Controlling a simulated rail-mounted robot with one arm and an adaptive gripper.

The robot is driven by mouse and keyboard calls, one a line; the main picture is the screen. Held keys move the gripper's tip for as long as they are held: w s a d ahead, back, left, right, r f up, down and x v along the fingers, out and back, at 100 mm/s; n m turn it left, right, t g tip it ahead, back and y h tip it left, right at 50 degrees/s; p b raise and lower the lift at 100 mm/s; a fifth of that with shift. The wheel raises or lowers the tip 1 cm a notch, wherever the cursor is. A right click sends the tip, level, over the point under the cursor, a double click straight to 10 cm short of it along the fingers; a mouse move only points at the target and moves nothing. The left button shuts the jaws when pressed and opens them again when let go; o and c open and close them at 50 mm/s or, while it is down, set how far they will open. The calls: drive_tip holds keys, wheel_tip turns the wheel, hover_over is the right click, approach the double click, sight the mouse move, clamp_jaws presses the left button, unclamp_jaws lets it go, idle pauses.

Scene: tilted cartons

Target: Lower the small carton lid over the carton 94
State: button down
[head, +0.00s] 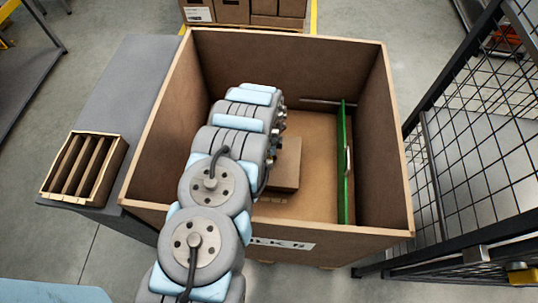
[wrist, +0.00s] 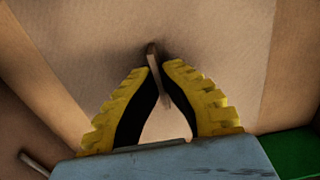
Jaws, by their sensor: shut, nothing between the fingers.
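A small brown carton shape (head: 285,165) sits on the floor of a large open box, partly hidden by my arm. I cannot tell whether it is carton 94 or its lid; no number is legible. In the wrist view, my gripper (wrist: 157,70) points at a brown cardboard surface (wrist: 215,45). Its yellow fingers converge with the tips close together. A thin brown strip (wrist: 152,56) shows at the fingertips, and its lower part shows behind the gap between the fingers. I cannot tell whether they touch. In the head view, the gripper is hidden by my arm.
The large box (head: 165,125) has high walls around my arm. A green divider (head: 343,165) stands upright right of the small carton. A slotted wooden tray (head: 118,157) rests on a grey bench (head: 125,75) at left. A black mesh fence (head: 470,130) stands at right.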

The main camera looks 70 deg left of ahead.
drive_tip(key=c, duration=1.2)
unclamp_jaws()
drive_tip(key=shift+o, duration=0.2)
drive_tip(key=shift+r+b, duration=0.6)
drive_tip(key=shift+r, duration=0.9)
drive_tip(key=r+p, duration=0.2)
drive_tip(key=r, duration=0.1)
drive_tip(key=r+p, duration=0.3)
drive_tip(key=shift+w+d+p, duration=0.1)
drive_tip(key=shift+w+p, duration=0.1)
drive_tip(key=shift+p, duration=0.1)
drive_tip(key=w+d+r+m+p, duration=0.2)
drive_tip(key=d+r+m+p, duration=0.1)
drive_tip(key=r+p, duration=0.7)
drive_tip(key=w+d+r+m+p, duration=0.2)
drive_tip(key=d+r+m+p, duration=0.2)
drive_tip(key=r+p, duration=0.7)
drive_tip(key=shift+w+d+p, duration=0.4)
drive_tip(key=shift+d+p, duration=0.3)
drive_tip(key=shift+p, duration=0.1)
